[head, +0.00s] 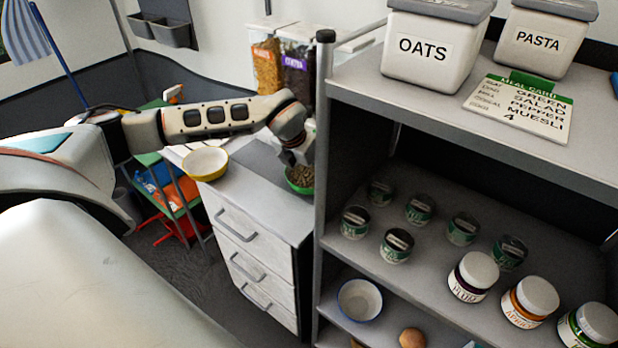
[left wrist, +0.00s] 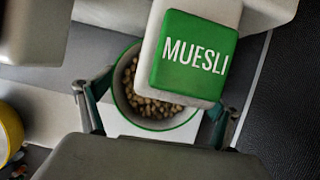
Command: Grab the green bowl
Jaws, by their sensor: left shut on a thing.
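The green bowl (head: 299,188) stands on the grey top of the drawer unit, close to the shelf post, with brown pieces of food in it. My left gripper (head: 297,160) reaches down to it from above and hides part of it. A container with a green MUESLI lid (left wrist: 188,58) covers part of the bowl in that view. My right gripper is not in view.
A yellow bowl (head: 206,163) stands left of the green bowl on the same drawer unit (head: 255,230). Clear food dispensers (head: 283,65) are behind. The tall shelf (head: 455,112) with OATS and PASTA boxes and several jars stands close on the right.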

